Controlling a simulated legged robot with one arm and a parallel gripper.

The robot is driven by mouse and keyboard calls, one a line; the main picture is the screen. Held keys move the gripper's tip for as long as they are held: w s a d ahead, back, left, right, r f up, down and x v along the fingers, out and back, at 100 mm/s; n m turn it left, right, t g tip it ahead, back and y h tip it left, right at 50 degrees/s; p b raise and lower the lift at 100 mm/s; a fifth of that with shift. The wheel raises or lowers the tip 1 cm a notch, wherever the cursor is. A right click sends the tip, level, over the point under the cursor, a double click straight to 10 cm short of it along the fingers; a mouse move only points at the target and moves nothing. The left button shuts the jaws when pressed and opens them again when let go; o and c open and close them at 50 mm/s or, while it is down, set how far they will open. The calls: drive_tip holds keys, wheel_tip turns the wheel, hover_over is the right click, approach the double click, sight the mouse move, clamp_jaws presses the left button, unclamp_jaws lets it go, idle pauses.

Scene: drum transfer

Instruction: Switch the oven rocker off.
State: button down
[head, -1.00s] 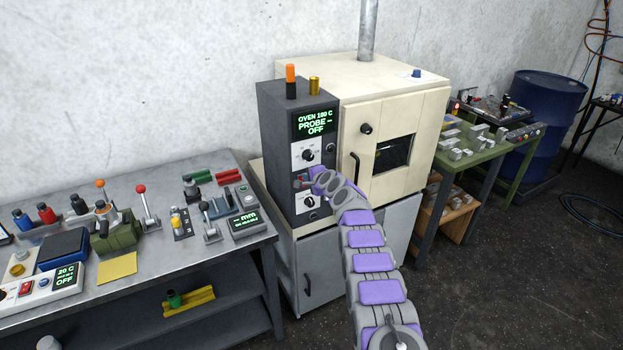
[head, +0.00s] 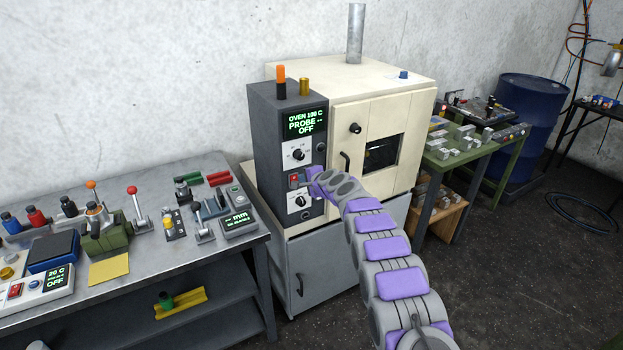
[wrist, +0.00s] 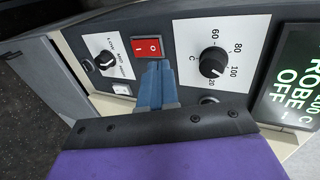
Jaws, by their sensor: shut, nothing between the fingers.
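The oven rocker is a red switch (wrist: 147,47) with white marks, set in the dark control panel between two knobs. It also shows in the head view (head: 293,181). My gripper (wrist: 157,68) is shut and empty, its blue fingertips just beside the rocker's edge; I cannot tell whether they touch it. In the head view the gripper is mostly hidden by my arm. The oven's dark control box (head: 262,150) has a display (head: 305,123) reading OVEN 180 C, PROBE --, OFF.
A temperature knob (wrist: 213,62) and a second knob (wrist: 106,59) flank the rocker closely. The cream oven (head: 380,85) stands right of the box. A bench (head: 150,190) with levers and instruments is at left, a green table (head: 480,150) at right.

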drive_tip(key=s+d+r+n+g+h+b, duration=0.1)
drive_tip(key=s+d+r+n+g, duration=0.15)
drive_tip(key=s+d, duration=0.55)
drive_tip(key=s+d+r+n+g+h, duration=0.1)
drive_tip(key=s+d+r+h, duration=0.2)
drive_tip(key=s, duration=0.8)
drive_tip(key=s+d+r+n+g+b, duration=0.1)
drive_tip(key=s+d+r+n+g, duration=0.1)
drive_tip(key=s+d+r, duration=0.6)
drive_tip(key=s+d+f+n+g+h, duration=0.1)
drive_tip(key=s+d+f+n+g, duration=0.1)
drive_tip(key=s, duration=1.3)
drive_tip(key=s+d+f+n+g+h, duration=0.1)
drive_tip(key=s+d+f+g, duration=0.1)
drive_tip(key=s, duration=1.4)
drive_tip(key=s+d+f+n+g+h, duration=0.1)
drive_tip(key=s+d+f+n+g, duration=0.1)
drive_tip(key=s, duration=1.3)
drive_tip(key=shift+s+f+n+g, duration=0.35)
drive_tip(key=shift+f+g, duration=0.3)
drive_tip(key=shift+f, duration=0.05)
